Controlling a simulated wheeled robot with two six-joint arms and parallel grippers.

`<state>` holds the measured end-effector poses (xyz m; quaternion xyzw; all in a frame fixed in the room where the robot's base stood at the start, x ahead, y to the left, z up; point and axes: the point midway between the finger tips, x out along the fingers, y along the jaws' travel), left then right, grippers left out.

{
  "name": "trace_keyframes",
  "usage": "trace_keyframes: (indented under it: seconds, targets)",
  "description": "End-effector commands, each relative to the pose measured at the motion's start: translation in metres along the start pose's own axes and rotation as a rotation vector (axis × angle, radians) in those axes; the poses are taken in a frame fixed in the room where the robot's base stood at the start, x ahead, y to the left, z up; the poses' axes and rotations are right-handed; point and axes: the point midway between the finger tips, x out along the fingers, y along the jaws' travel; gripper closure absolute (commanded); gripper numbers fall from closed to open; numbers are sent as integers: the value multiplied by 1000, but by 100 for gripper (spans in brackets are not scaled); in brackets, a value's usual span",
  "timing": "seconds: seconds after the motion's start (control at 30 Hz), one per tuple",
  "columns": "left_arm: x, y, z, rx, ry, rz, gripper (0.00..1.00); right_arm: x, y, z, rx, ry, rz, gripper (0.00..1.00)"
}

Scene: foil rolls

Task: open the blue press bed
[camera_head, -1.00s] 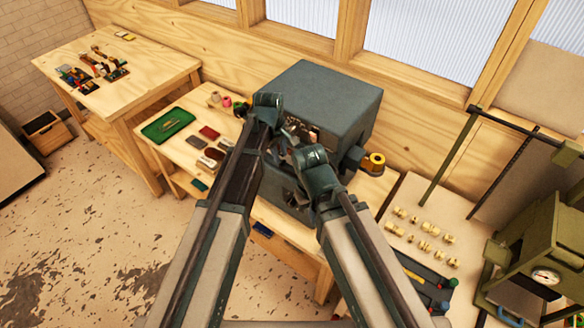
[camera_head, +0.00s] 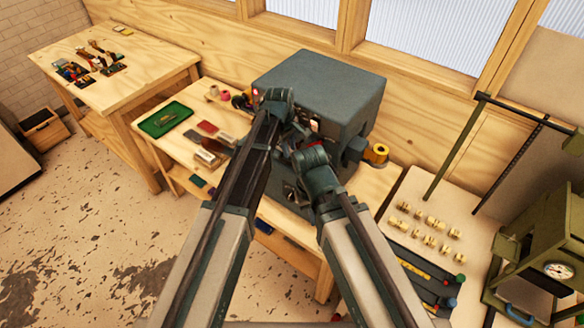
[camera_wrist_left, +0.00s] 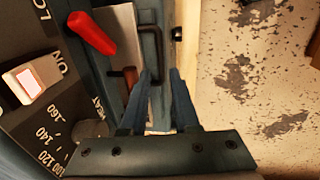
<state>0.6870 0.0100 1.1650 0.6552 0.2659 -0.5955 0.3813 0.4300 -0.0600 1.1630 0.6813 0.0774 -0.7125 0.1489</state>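The blue-grey press (camera_head: 330,85) stands on the wooden bench, with both my arms reaching to its front. My left gripper (camera_head: 290,134) is there, small and partly hidden. I cannot tell whether the fingers touch the handle. A red lever (camera_wrist_left: 91,33) and a switch (camera_wrist_left: 27,84) marked ON are at left. My right gripper's fingers are not clear.
A temperature dial (camera_wrist_left: 90,130) is at the wrist view's lower left. A green tray (camera_head: 166,120) and small blocks lie left of the press. An orange roll (camera_head: 379,149) is on its right. An olive press (camera_head: 545,240) stands far right.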

Motion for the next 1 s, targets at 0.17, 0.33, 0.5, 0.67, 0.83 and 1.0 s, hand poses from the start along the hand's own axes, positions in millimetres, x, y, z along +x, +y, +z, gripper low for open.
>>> trace_keyframes:
  seconds: [0.17,0.33,0.5,0.67,0.83,1.0]
  targets:
    - [35,-1,0,0,0,0,70,34,-3,-2,2,1,0,100]
    - [59,-1,0,1,0,0,70,58,-5,-4,3,2,0,100]
    - [79,0,0,1,0,0,70,77,-7,-5,1,3,1,100]
    - [85,0,0,1,0,0,70,83,-8,-6,-2,2,1,100]
    - [84,0,0,0,0,0,70,82,-8,-5,-2,2,1,100]
    - [84,0,0,0,0,0,85,82,-8,-5,-2,2,1,100]
